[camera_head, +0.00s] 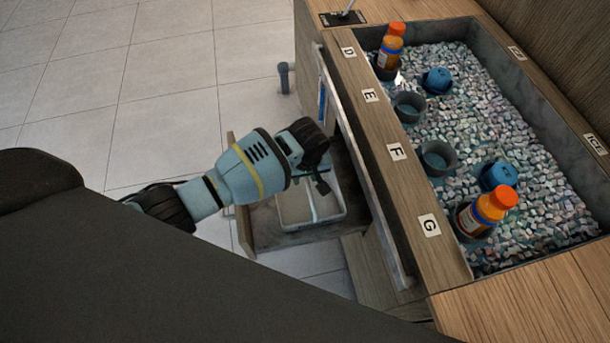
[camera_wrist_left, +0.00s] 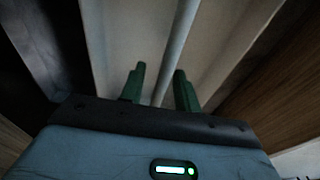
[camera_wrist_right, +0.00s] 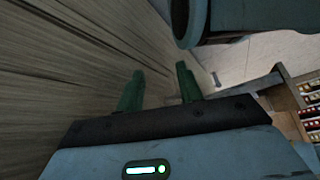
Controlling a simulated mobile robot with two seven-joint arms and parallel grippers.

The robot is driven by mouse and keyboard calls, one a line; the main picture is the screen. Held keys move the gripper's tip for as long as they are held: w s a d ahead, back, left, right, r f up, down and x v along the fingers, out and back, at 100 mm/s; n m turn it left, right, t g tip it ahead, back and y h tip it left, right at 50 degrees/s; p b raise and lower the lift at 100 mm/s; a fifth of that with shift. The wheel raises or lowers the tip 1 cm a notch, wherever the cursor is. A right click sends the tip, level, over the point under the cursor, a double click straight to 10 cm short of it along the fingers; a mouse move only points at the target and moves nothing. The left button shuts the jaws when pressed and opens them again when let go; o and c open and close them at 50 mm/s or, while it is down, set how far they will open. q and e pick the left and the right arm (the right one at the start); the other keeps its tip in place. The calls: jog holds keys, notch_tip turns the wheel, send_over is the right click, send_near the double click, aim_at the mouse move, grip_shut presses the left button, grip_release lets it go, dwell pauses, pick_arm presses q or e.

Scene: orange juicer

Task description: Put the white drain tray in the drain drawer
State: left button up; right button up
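The white drain tray (camera_head: 292,207) lies inside the pulled-out drain drawer (camera_head: 262,241) at the lower front of the counter in the head view. Its pale floor and a lengthwise divider show, and my arm hides part of it. My left gripper (camera_head: 322,186) is over the tray. In the left wrist view its two green fingers (camera_wrist_left: 160,85) are apart, with the white tray divider (camera_wrist_left: 178,45) running between them. Contact cannot be told. My right gripper (camera_wrist_right: 158,85) is open and empty in the right wrist view, close to a wood-grained surface. It is out of the head view.
The counter (camera_head: 400,165) stands right of the drawer. Its ice bin (camera_head: 470,125) holds orange-capped bottles (camera_head: 484,212), blue lids (camera_head: 498,176) and dark cups (camera_head: 437,158). The tiled floor (camera_head: 150,80) at left is mostly clear. A shelf of small bottles (camera_wrist_right: 310,105) shows in the right wrist view.

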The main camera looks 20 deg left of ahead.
pick_arm(q)
notch_tip(320, 180, up, 12)
jog(key=s+p, duration=0.1)
jog(key=p, duration=0.2)
jog(key=shift+d, duration=0.4)
jog(key=shift+s+f, duration=0.1)
jog(key=shift+f, duration=0.05)
